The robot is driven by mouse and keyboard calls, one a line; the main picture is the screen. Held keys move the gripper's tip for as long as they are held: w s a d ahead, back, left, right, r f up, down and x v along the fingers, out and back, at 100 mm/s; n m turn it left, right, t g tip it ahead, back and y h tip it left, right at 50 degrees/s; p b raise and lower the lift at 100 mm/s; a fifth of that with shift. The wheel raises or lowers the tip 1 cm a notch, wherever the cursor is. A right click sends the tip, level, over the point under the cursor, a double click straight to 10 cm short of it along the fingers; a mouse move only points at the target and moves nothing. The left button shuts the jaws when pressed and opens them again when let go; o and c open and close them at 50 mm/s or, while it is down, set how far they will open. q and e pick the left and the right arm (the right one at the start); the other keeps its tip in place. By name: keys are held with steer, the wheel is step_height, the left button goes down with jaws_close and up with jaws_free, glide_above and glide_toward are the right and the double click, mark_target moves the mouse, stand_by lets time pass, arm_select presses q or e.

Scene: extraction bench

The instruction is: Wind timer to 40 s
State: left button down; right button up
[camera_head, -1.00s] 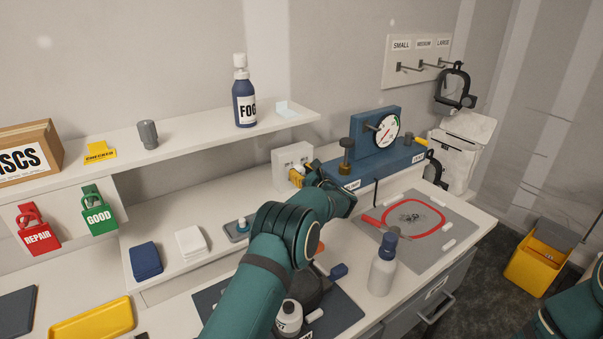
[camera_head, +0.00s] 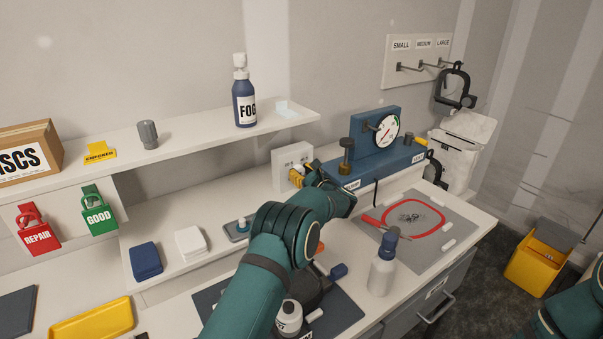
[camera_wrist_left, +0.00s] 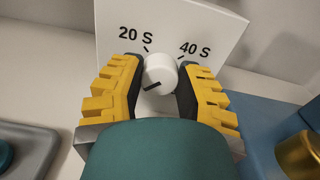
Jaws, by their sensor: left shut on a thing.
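The timer is a white box (camera_head: 285,164) on the bench against the blue fixture's left side. In the left wrist view its white face (camera_wrist_left: 185,22) carries the labels 20 S at left and 40 S at right. Its round white knob (camera_wrist_left: 160,73) has a black mark that slants toward the lower left, and neither label lies along it. My left gripper (camera_wrist_left: 160,80), with yellow fingers and dark pads, is shut on the knob, one finger on each side. It also shows in the head view (camera_head: 297,178), partly hidden by its wrist. My right gripper is out of view.
The blue fixture (camera_head: 390,163) with a gauge (camera_head: 386,131) and brass knob stands right of the timer. A spray bottle (camera_head: 383,268) stands near the front. A shelf (camera_head: 200,131) with a FOG bottle (camera_head: 244,103) runs above the left side.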

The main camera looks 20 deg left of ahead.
arm_select(q)
steer(key=shift+r, duration=0.1)
steer(key=c, duration=0.6)
jaws_free()
steer(key=shift+a, duration=0.1)
steer(key=shift+o, duration=0.2)
steer(key=shift+v, duration=3.8)
